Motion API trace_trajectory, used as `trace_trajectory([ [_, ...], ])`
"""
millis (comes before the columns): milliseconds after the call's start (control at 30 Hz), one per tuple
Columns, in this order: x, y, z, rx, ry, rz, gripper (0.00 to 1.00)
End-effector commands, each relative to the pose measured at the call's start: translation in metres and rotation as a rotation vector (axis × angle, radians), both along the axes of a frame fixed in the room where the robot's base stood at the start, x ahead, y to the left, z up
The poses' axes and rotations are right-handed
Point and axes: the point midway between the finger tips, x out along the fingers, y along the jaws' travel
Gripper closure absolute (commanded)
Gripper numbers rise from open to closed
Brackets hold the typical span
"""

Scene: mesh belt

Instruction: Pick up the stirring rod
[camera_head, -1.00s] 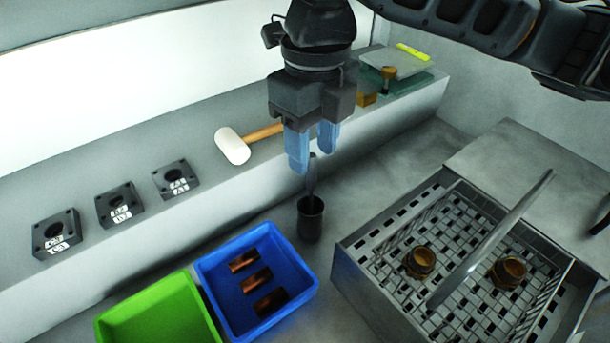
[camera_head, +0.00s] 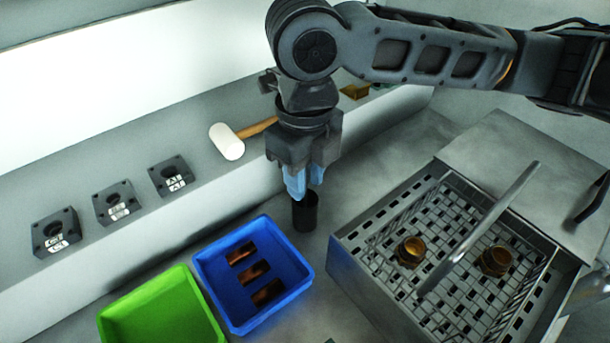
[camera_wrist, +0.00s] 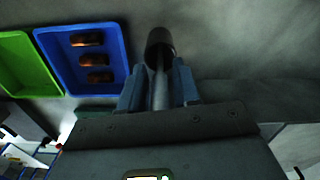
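The stirring rod (camera_wrist: 160,88) is a thin grey rod standing in a dark cylindrical cup (camera_head: 305,212); the cup also shows in the wrist view (camera_wrist: 159,43). My gripper (camera_head: 306,192) is just above the cup, pointing down. In the wrist view its two blue fingers (camera_wrist: 159,88) stand on either side of the rod, with a visible gap on both sides. The gripper is open and around the rod. In the head view the rod is hidden behind the fingers.
A blue bin (camera_head: 208,285) with copper-coloured pieces and a green bin (camera_head: 150,312) stand left of the cup. A metal basket (camera_head: 450,255) with a raised bar and two brass fittings is to the right. A white-headed mallet (camera_head: 227,141) lies on the ledge behind.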

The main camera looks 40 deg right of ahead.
Motion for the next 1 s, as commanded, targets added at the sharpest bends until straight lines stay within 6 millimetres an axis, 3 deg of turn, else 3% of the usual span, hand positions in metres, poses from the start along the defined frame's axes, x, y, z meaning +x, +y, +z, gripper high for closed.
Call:
trace_trajectory([
  [300, 0.000, 0.000, 0.000, 0.000, 0.000, 0.000, 0.99],
  [733, 0.001, 0.000, 0.004, -0.001, -0.002, 0.000, 1.00],
  [1000, 0.001, 0.000, 0.047, -0.001, -0.005, 0.002, 1.00],
])
